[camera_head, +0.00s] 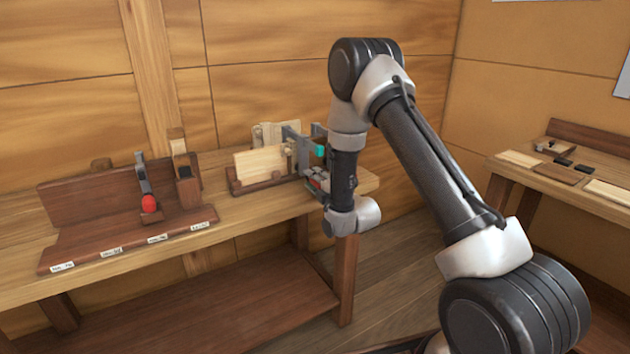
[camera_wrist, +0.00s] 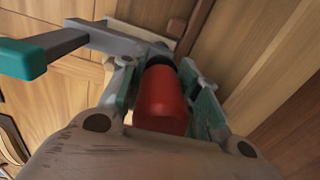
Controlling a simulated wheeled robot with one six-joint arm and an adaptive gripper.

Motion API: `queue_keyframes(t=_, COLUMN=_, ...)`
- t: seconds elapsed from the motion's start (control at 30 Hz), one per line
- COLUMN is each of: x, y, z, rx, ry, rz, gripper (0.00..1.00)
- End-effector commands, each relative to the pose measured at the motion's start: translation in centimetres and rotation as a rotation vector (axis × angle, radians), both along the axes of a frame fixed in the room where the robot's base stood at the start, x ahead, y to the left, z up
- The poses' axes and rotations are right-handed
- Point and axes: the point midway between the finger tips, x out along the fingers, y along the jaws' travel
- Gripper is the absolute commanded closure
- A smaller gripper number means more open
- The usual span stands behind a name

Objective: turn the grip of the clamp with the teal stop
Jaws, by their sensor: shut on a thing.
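The clamp (camera_head: 303,156) with the teal stop (camera_head: 320,151) is at the right end of the long bench, by the pale boards. In the wrist view its grey bar (camera_wrist: 105,38) runs to the upper left and ends in the teal stop (camera_wrist: 25,58). Its red grip (camera_wrist: 162,102) sits between the fingers of my gripper (camera_wrist: 165,80), which is shut on it. In the head view my gripper (camera_head: 318,181) is at the clamp, and my arm hides the grip there.
Pale boards (camera_head: 260,163) stand in a dark holder beside the clamp. A dark rack (camera_head: 100,205) to the left holds another clamp with a red grip (camera_head: 149,203) and a wooden tool (camera_head: 188,185). A second bench (camera_head: 510,175) stands at the right, with floor between.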

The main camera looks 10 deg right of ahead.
Motion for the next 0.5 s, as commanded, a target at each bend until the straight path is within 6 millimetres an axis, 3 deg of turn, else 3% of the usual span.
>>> queue_keyframes(t=0.4, x=0.12, y=0.11, z=0.21, rx=-0.006, ry=-0.008, rz=0.002, gripper=0.92)
queue_keyframes(t=0.43, x=0.12, y=0.11, z=0.21, rx=-0.006, ry=-0.008, rz=0.002, gripper=0.67)
queue_keyframes(t=0.5, x=0.12, y=0.11, z=0.21, rx=-0.006, ry=-0.008, rz=0.002, gripper=0.58)
